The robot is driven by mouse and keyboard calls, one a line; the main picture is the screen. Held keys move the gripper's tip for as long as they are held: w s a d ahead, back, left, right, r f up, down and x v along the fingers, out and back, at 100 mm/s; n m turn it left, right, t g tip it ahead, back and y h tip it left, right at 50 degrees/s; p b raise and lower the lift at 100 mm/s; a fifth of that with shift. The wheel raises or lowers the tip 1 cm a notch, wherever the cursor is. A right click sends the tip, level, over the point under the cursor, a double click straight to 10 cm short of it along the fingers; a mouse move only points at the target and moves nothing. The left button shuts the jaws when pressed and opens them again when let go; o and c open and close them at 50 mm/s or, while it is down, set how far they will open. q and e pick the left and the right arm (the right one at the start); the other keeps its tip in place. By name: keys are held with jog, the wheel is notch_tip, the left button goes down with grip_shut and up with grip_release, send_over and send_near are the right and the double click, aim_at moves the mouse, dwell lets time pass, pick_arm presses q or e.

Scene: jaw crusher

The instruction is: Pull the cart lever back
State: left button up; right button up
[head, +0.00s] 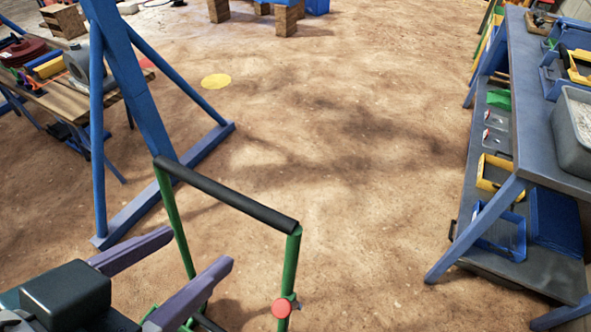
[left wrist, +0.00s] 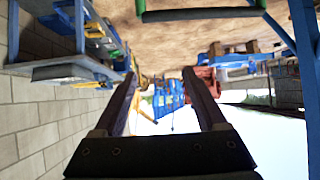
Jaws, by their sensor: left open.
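The cart's green tube frame (head: 291,262) stands at the lower middle of the head view, with a black-sleeved crossbar (head: 226,193) on top. A red round knob (head: 281,308) sits on its right post, near the bottom edge. I cannot tell which part is the lever. My left gripper (head: 200,250) is open and empty, its two purple fingers pointing toward the frame below the crossbar. The left wrist view shows the fingers spread apart (left wrist: 160,76), with the crossbar (left wrist: 205,14) at the top edge, outside the gap. My right gripper is not in view.
A blue A-shaped stand (head: 140,85) rises left of the cart frame. A grey workbench (head: 535,120) with trays and a lower shelf stands on the right. A wooden table (head: 65,100) with tools is at the far left. The dirt floor (head: 350,170) between is clear.

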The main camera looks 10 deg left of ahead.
pick_arm(q)
notch_tip(320, 180, down, 21)
jog(key=s+d+t+h+b, duration=0.1)
jog(key=d+t+h+b, duration=0.2)
jog(key=b, duration=1.7)
jog(key=t+b, duration=0.3)
jog(key=b, duration=0.8)
send_near(280, 310)
jog(key=shift+m, duration=0.4)
jog(key=b+x, duration=0.1)
jog(key=x, duration=0.9)
jog(key=shift+w+d, duration=0.15)
jog(key=shift+w, duration=0.1)
jog(key=shift+c, duration=0.4)
grip_shut()
